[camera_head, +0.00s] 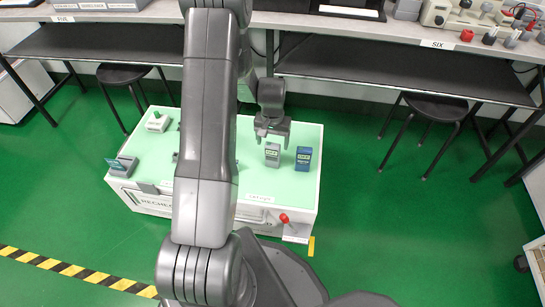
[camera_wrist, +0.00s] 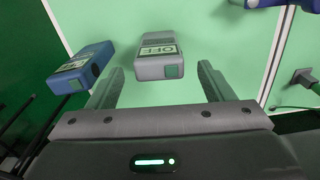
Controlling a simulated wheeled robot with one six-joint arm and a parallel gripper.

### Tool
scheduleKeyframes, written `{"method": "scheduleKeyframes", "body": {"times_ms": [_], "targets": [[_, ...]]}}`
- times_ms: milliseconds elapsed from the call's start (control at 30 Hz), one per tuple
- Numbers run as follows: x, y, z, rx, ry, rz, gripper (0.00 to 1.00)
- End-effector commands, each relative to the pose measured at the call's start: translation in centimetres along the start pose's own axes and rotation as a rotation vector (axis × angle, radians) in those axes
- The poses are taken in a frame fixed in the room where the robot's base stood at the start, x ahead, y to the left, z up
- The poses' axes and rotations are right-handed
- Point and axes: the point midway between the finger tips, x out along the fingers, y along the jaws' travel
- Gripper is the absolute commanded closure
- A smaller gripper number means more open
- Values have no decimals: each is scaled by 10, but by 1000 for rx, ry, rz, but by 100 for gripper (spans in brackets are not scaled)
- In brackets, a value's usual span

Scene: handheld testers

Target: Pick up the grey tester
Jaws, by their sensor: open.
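The grey tester (camera_head: 272,154) stands on the pale green top of a low cabinet (camera_head: 250,185), right of my arm.
A teal-screened device (camera_head: 122,165) and a small device with a green knob (camera_head: 157,121) stand on the cabinet's left part. A red knob (camera_head: 284,218) juts at its front. My arm hides the middle. Stools (camera_head: 427,110) and benches stand behind.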

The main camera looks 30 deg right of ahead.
Motion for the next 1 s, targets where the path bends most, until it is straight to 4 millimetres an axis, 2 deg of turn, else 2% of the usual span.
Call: {"method": "scheduleKeyframes", "body": {"times_ms": [367,633,900,1000], "targets": [[49,1,3,0,-3,0,25],[51,1,2,0,0,0,25],[51,1,3,0,-1,0,76],[51,1,3,0,0,0,76]]}}
